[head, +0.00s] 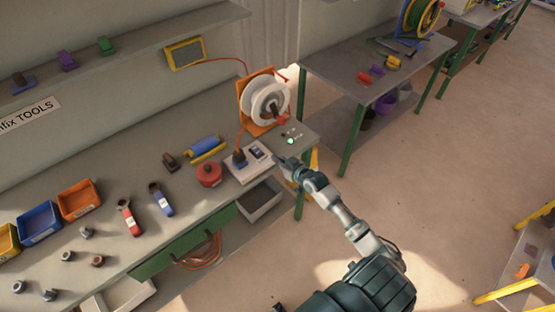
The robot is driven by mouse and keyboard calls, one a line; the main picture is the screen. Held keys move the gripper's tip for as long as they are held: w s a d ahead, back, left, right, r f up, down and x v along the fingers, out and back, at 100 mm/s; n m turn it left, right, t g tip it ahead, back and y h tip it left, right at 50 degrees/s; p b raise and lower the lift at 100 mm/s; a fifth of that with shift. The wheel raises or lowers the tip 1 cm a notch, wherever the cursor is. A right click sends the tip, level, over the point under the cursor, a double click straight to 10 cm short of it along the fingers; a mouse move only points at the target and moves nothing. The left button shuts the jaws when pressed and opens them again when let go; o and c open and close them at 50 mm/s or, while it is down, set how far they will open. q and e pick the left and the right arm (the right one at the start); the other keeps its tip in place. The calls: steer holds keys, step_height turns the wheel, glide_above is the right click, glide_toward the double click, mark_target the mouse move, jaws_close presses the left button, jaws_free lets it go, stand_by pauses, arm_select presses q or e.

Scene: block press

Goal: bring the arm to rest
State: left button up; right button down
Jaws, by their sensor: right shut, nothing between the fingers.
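My right gripper (280,159) is shut and empty. Its tips are beside the right edge of a white panel (250,175) on the bench; I cannot tell whether they touch it. A dark block with an orange cable (239,158) stands on the panel's left part, and a small dark square shows on its right part. My left gripper is not in view.
A cable reel (265,103) stands behind the panel, and a red round container (209,175) is to its left. A small green light (290,141) glows just beyond my gripper. Bins (78,200) and tools lie further left. Open floor (440,170) is on the right.

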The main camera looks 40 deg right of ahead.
steer(key=shift+w+d+f, duration=0.1)
steer(key=shift+d+f, duration=0.05)
steer(key=shift+d, duration=0.2)
steer(key=s+a+f+g+h, duration=0.15)
steer(key=s+f, duration=0.45)
steer(key=f, duration=0.6)
steer(key=s+a+f+m+g, duration=0.1)
steer(key=s+f+g, duration=0.2)
steer(key=s+f, duration=0.7)
steer(key=s+a+f+g, duration=0.1)
steer(key=s+f+g, duration=0.2)
steer(key=f, duration=1.2)
steer(key=s+a+f+g, duration=0.2)
steer(key=s+a+f, duration=0.2)
steer(key=s, duration=0.7)
steer(key=s+a+f+n+g, duration=0.1)
steer(key=s+a+f, duration=0.4)
steer(key=s, duration=0.6)
steer(key=s+a+f+n+g, duration=0.1)
steer(key=s+a+f+g, duration=0.2)
steer(key=s, duration=0.9)
step_height(320, 180, down, 4)
steer(key=shift+a+f, duration=0.2)
steer(key=shift+a, duration=0.85)
